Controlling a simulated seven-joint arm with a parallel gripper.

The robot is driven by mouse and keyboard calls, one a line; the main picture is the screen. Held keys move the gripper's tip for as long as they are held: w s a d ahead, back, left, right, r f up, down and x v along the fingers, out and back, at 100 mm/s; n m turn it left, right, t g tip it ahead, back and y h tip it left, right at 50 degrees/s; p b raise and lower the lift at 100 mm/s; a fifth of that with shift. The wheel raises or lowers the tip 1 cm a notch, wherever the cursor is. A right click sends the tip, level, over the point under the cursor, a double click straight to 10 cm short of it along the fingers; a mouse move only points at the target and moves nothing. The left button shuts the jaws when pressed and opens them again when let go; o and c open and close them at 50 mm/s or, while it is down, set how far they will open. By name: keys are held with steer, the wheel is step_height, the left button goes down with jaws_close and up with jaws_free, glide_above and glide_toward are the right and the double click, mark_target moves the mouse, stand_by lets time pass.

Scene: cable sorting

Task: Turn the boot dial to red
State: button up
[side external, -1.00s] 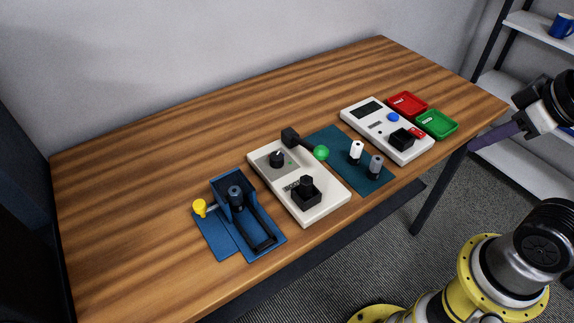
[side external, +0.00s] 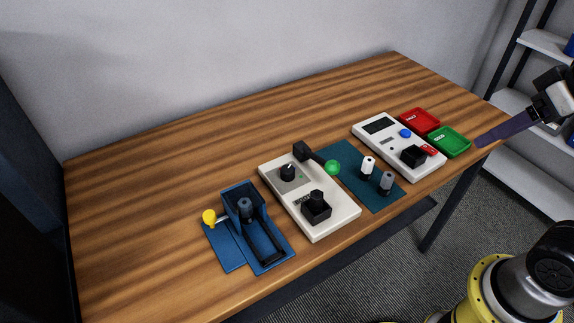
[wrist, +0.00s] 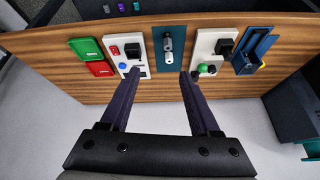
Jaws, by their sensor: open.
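The boot dial appears to be the small black knob (side external: 288,173) on a grey panel of the middle white station (side external: 335,222). A tiny green mark shows beside it; its pointing direction is too small to tell. In the wrist view that white station (wrist: 201,43) is at the right, and I cannot make out the knob clearly. My gripper (side external: 479,142) is at the right of the side view, well apart from the dial, by the table's right end. The wrist view shows its two long dark fingers (wrist: 160,74) spread wide with nothing between them.
The white station also has a green-balled lever (side external: 332,168) and a black block (side external: 316,208). A blue fixture with yellow knob (side external: 209,217) stands left. A teal mat (side external: 362,188) with two small cylinders, another white station (side external: 370,143), and red (side external: 419,120) and green trays (side external: 449,141) stand right.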

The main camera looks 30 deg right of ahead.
steer(key=shift+o, duration=0.3)
steer(key=w+a+r, duration=0.1)
steer(key=w+r, duration=0.3)
steer(key=w, duration=0.1)
steer(key=shift+r+m+g, duration=0.2)
steer(key=shift+m+g, duration=0.1)
steer(key=n+g, duration=0.2)
steer(key=g, duration=0.3)
glide_above(287, 168)
step_height(287, 168, down, 13)
step_height(287, 168, down, 14)
steer(key=shift+r, duration=0.25)
jaws_close()
